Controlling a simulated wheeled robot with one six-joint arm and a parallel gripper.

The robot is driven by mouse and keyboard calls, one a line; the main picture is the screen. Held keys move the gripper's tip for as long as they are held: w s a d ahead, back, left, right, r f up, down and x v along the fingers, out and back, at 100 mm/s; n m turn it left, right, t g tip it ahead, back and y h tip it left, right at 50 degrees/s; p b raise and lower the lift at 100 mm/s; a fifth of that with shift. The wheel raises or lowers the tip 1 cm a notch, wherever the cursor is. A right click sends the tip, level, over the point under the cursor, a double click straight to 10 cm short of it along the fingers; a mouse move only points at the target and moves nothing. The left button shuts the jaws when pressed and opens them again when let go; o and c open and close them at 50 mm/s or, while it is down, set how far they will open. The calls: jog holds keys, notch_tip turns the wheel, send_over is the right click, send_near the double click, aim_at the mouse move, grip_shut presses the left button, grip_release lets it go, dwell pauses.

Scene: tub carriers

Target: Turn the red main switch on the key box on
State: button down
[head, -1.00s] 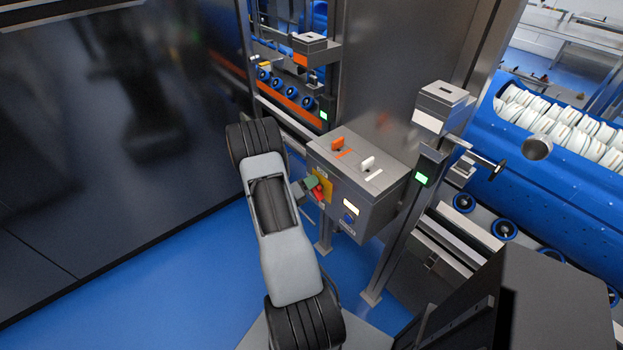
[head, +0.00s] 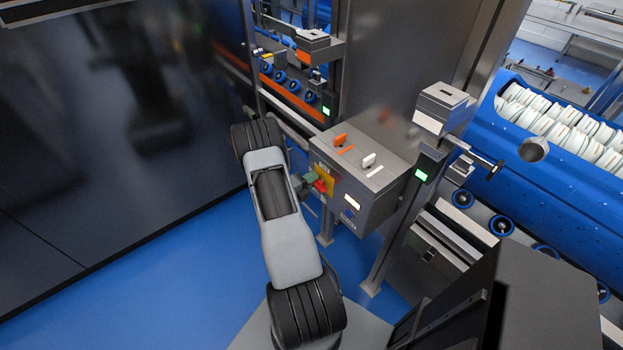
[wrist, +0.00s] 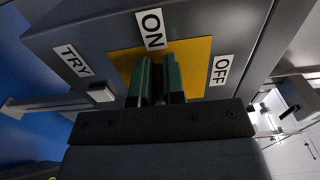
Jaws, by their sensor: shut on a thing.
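The grey key box (head: 372,205) stands on a post in the middle of the head view. Its front carries a yellow plate (head: 328,180) with the red main switch (head: 321,186). In the wrist view the plate (wrist: 198,62) has an ON label (wrist: 152,30) above, an OFF label (wrist: 221,70) to the right and a TRY label (wrist: 72,61) to the left. My gripper (wrist: 159,80) has green fingers shut on the switch, which shows only as a dark red strip (wrist: 158,84) between them. The fingers are just below the ON label; the switch's exact angle is largely hidden.
An orange key handle (head: 340,139) and a white one (head: 369,160) stand on the box top. A post with a green light (head: 421,174) is close on the right, beside a blue drum (head: 575,150). A dark wall (head: 110,150) is on the left.

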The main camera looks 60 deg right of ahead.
jog(key=shift+s+a+f, duration=0.1)
jog(key=shift+s+f, duration=0.1)
jog(key=shift+f, duration=0.05)
jog(key=c, duration=1.4)
grip_release()
jog(key=shift+o, duration=1)
jog(key=shift+r, duration=0.15)
jog(key=shift+w, duration=0.1)
jog(key=b+v, duration=0.1)
jog(key=v, duration=1.2)
jog(key=shift+a, duration=0.25)
jog(key=shift+w+r, duration=0.1)
jog(key=shift+w, duration=0.05)
